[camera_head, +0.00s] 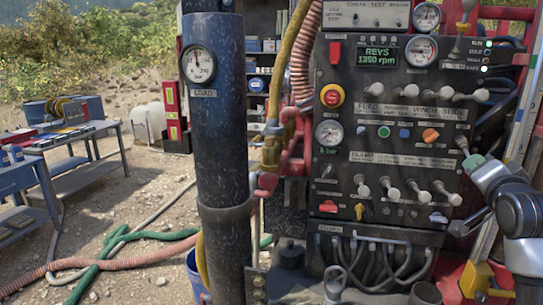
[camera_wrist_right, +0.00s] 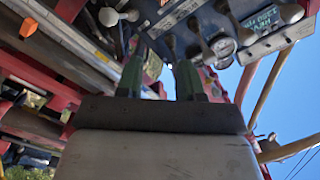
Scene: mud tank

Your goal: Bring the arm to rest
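My right arm comes in at the right edge of the head view. Its gripper (camera_head: 473,163) is partly seen there, with a green fingertip close in front of the right side of the control panel (camera_head: 345,105). In the right wrist view, the two green fingers of my right gripper (camera_wrist_right: 158,72) stand apart with a gap between them. I see nothing held in the gap. Panel levers and a gauge (camera_wrist_right: 222,46) show beyond the fingertips. Whether the fingers touch any lever is unclear. My left arm and gripper do not show.
The panel carries several white-knobbed levers (camera_head: 418,192), buttons and a red stop button (camera_head: 332,95). A thick blue column (camera_head: 222,150) stands left of it. Green and orange hoses (camera_head: 110,262) lie on the ground. Workbenches (camera_head: 75,137) stand at the left.

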